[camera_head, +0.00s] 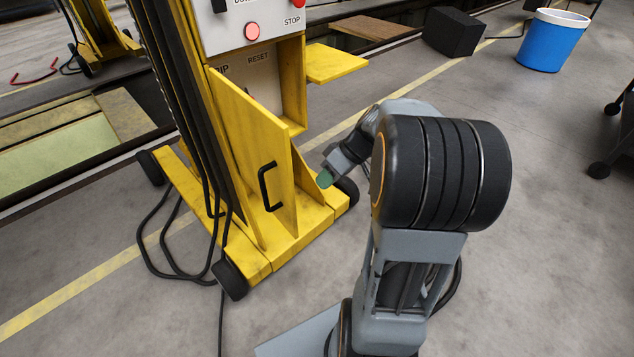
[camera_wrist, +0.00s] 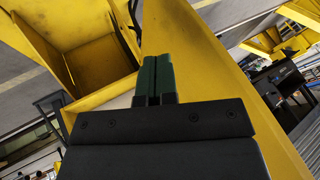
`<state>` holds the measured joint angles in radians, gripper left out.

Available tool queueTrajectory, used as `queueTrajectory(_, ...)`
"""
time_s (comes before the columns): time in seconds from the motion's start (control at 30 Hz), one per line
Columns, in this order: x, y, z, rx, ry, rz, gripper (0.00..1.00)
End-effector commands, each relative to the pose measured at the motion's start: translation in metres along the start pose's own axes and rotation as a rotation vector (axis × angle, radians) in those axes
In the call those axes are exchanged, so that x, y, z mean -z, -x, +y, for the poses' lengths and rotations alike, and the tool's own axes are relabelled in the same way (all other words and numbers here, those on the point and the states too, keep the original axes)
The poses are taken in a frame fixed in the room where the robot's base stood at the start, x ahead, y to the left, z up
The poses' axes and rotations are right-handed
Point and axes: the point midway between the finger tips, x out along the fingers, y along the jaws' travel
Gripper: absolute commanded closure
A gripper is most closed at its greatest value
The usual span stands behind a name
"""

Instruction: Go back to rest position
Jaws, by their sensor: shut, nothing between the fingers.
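My gripper (camera_head: 325,178) shows in the head view as a small green tip at the end of my grey arm, just right of the yellow lifting jack (camera_head: 250,150). In the wrist view my gripper (camera_wrist: 154,75) has its two dark green fingers together with nothing between them. Yellow panels of the jack (camera_wrist: 190,45) surround the fingers in the wrist view. I cannot tell whether the fingertips touch the jack. My arm's large black joint covers part of the floor in the head view.
The control panel (camera_head: 255,25) has a red button and STOP and RESET labels. Black cables (camera_head: 165,250) loop on the floor left of the jack. A blue bin (camera_head: 551,42) and a black box (camera_head: 455,32) stand at the back right. The floor at right is largely clear.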

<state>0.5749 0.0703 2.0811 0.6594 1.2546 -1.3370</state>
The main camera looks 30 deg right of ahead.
Motion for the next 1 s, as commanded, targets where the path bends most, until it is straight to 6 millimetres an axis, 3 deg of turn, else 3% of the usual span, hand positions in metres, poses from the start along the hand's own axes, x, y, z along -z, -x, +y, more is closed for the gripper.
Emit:
queueTrajectory(0.03, 0.002, 0.015, -0.003, -0.004, 0.001, 0.002, 1.00)
queueTrajectory(0.2, -0.001, 0.046, -0.005, -0.003, 0.002, 0.001, 1.00)
queueTrajectory(0.43, -0.003, 0.073, -0.007, -0.001, 0.002, 0.000, 1.00)
queueTrajectory(0.77, -0.004, 0.082, -0.007, -0.001, -0.019, -0.001, 1.00)
queueTrajectory(0.9, -0.007, 0.081, 0.000, -0.042, -0.175, -0.008, 1.00)
queueTrajectory(1.0, -0.024, 0.071, 0.009, -0.105, -0.380, -0.047, 1.00)
